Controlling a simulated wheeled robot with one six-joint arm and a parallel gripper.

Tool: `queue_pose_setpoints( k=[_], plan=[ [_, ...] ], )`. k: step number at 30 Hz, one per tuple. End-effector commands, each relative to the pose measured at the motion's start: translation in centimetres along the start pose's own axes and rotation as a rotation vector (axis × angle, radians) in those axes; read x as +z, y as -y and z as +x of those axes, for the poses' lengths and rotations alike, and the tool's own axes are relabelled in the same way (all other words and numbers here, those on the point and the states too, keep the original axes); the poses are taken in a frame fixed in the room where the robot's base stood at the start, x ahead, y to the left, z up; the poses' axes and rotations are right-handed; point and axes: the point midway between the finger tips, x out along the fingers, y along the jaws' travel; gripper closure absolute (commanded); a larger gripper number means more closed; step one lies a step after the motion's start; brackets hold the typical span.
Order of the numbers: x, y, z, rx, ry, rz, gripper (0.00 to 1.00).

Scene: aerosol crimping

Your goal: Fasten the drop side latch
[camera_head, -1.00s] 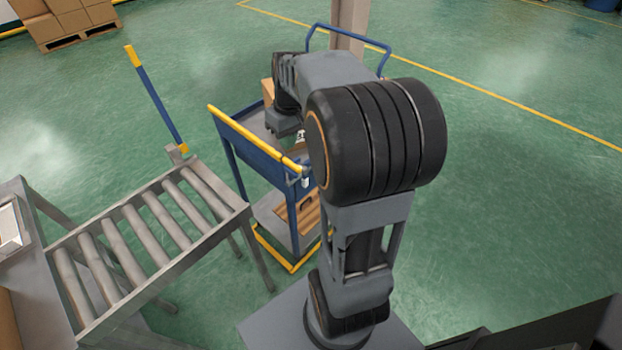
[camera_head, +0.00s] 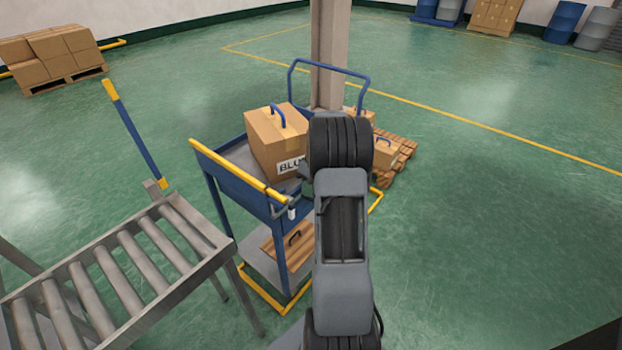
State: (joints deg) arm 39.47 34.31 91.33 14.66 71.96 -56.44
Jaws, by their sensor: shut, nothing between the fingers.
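The blue trolley (camera_head: 283,262) stands centre-left in the head view. Its drop side (camera_head: 236,184), a blue panel with a yellow top rail, stands up along the near edge of the upper deck. A small grey latch (camera_head: 291,212) with a pale tip is at the right end of this panel, near the corner post. I cannot tell whether it is engaged. My arm rises just right of the latch. Only a small grey-green part beside the arm shows near the latch; my gripper's fingers are hidden behind the arm.
A carton with a blue handle (camera_head: 276,138) sits on the upper deck. A wooden item (camera_head: 283,242) lies on the lower shelf. A roller conveyor (camera_head: 130,262) stands at left, with a raised blue and yellow bar (camera_head: 138,133). A pillar and small cartons (camera_head: 385,150) are behind; floor at right is clear.

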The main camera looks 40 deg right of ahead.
Motion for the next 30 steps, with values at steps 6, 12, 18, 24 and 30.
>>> queue_pose_setpoints(
  k=[6, 12, 18, 24, 30],
  plan=[
    [-0.1, 0.8, 3.1, 0.0, 0.0, -0.002, 1.0],
    [0.0, 2.8, 3.9, 0.001, 0.0, 0.0, 1.0],
    [0.0, 3.7, 4.3, 0.001, 0.0, 0.0, 1.0],
    [0.0, 3.8, 4.3, 0.001, -0.001, 0.001, 1.0],
    [-0.1, 3.9, 4.4, -0.003, 0.001, -0.002, 1.0]
  ],
)
